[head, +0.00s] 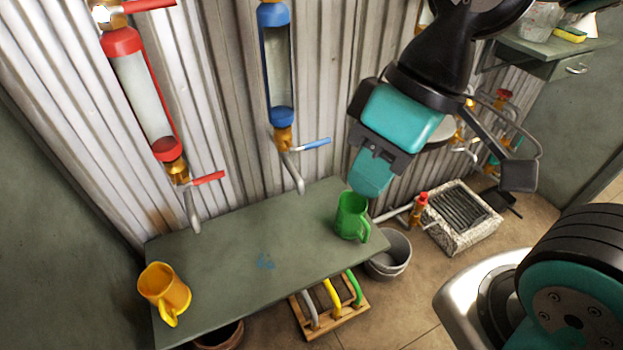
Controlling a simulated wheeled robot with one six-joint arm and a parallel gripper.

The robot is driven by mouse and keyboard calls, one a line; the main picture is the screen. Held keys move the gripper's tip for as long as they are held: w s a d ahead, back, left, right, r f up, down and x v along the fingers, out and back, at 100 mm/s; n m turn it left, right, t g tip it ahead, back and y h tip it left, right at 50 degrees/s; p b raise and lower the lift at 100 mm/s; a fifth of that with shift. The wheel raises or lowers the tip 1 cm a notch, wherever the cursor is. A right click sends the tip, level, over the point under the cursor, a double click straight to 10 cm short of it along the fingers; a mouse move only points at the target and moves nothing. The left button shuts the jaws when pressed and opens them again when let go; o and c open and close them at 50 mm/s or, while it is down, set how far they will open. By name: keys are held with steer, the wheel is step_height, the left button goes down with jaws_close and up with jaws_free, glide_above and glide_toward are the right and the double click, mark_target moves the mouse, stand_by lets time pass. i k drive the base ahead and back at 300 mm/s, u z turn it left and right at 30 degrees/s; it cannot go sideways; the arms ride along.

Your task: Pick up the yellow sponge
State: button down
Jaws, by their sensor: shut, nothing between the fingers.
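A small yellow sponge (570,35) with a greenish part lies on a grey-green shelf (540,50) at the upper right of the head view, beside a pale container (541,20). My gripper (370,178) is teal and black, and shut with nothing in it. It points down in front of the corrugated wall, and in the picture its tip is just above the green mug (350,214). I cannot tell whether it touches the mug. The sponge is far up and to the right of my gripper in the picture.
A grey-green table (240,235) bears the green mug and a yellow-orange mug (164,290). Red (145,90) and blue (278,65) tubes with taps hang above it. A bucket (390,255), a grated box (460,215) and a wooden rack (330,305) stand on the floor.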

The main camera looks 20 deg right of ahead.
mark_target(574, 35)
steer(key=z, duration=2.8)
steer(key=i, duration=3.05)
steer(key=u, duration=3.1)
steer(key=i, duration=0.15)
steer(key=u, duration=0.1)
